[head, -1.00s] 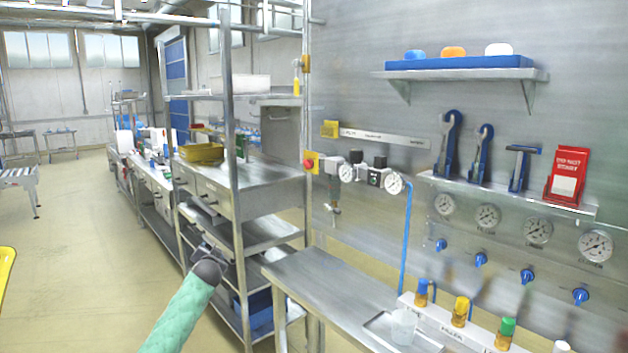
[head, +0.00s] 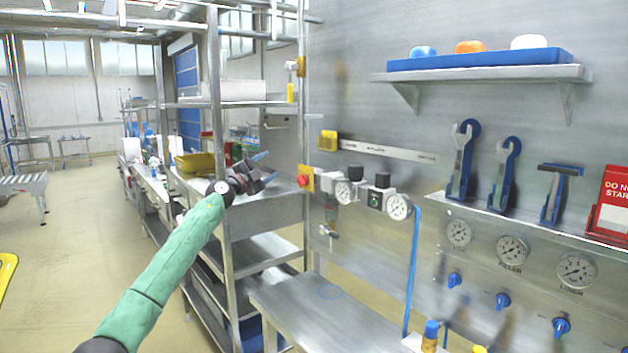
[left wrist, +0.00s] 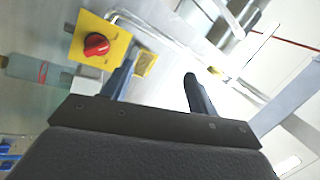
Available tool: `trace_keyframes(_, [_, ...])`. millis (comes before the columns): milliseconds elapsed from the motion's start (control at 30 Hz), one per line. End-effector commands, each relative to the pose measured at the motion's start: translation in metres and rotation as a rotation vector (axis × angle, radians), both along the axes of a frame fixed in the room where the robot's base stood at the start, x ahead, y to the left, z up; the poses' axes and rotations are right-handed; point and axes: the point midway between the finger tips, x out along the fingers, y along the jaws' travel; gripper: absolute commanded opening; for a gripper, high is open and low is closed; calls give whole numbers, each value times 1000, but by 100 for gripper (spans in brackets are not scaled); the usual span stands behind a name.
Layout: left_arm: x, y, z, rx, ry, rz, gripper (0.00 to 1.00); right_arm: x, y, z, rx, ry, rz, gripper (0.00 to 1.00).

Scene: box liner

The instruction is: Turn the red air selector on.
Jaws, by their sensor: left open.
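The red air selector (head: 304,181) is a small red knob on a yellow plate at the left end of the air unit on the metal wall. In the left wrist view the red knob (left wrist: 96,44) shows up close on its yellow plate, at upper left beside one finger. My left gripper (head: 266,168) is open and empty, raised to the left of the selector and apart from it in the head view. Its two fingers (left wrist: 158,88) also show apart in the left wrist view. My right gripper is in neither view.
Pressure gauges and regulators (head: 375,200) sit just right of the selector, with a blue hose (head: 412,270) hanging down. A steel rack (head: 217,150) stands behind my left arm. A steel bench (head: 325,310) lies below the air unit.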

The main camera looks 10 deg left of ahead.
Motion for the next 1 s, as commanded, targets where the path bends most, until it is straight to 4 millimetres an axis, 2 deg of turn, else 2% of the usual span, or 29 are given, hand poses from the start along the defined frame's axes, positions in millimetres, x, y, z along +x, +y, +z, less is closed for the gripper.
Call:
trace_keyframes(100, [-1, -14, -31, 6, 177, -105, 59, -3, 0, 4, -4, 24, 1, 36])
trace_keyframes(200, [-5, -24, -49, -30, 315, -171, 59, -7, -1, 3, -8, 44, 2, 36])
trace_keyframes(300, [-9, -30, -58, -97, 414, -221, 59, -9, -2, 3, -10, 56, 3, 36])
trace_keyframes(633, [-4, -37, -58, -187, 481, -246, 59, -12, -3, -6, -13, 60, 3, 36])
trace_keyframes(1000, [31, -65, -57, -187, 480, -246, 59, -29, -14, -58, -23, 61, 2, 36])
